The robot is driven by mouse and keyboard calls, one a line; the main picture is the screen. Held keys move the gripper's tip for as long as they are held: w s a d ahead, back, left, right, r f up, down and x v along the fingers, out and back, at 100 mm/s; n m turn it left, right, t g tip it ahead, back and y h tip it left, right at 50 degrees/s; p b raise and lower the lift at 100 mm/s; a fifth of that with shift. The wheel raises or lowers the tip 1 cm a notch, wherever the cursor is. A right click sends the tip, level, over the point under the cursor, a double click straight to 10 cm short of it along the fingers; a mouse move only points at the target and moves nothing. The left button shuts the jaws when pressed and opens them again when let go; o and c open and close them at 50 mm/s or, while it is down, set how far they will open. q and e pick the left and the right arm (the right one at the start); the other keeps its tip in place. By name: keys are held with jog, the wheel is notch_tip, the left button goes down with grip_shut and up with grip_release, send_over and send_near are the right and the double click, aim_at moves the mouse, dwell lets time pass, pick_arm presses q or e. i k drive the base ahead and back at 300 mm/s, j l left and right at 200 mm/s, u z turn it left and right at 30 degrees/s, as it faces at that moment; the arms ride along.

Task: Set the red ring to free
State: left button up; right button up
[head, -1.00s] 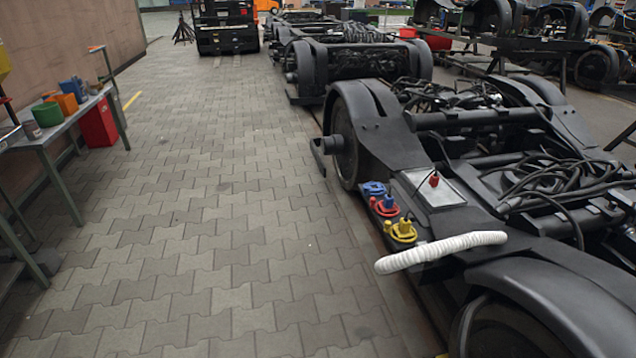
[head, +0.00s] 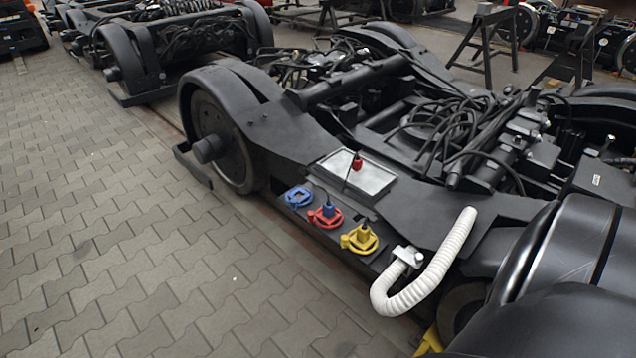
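The red ring (head: 316,218) is the middle one of three coloured rings on the dark side ledge of the nearest bogie. A blue plug (head: 328,210) stands upright at its middle, with a thin dark cable rising from it. The blue ring (head: 297,199) is to its upper left, with no plug visible in it. The yellow ring (head: 358,241) is to its lower right and has a yellow plug at its middle. A red plug (head: 357,163) stands on a light metal plate (head: 372,180) behind the rings. Neither of my grippers is in view.
A white ribbed hose (head: 437,268) bends out over the ledge edge, right of the yellow ring. The bogie's wheel (head: 220,140) stands left of the rings. Open paved floor (head: 120,260) lies to the left. A large black rounded shape fills the lower right.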

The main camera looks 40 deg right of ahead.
aim_at(311, 216)
jog(key=i+z, duration=0.25)
jog(key=z, duration=0.2)
jog(key=i+j+z, duration=0.1)
jog(key=i+z, duration=0.15)
jog(key=z, duration=0.2)
jog(key=i+j+z, duration=0.2)
jog(key=z, duration=0.2)
jog(key=i+j+z, duration=0.2)
jog(key=z, duration=0.25)
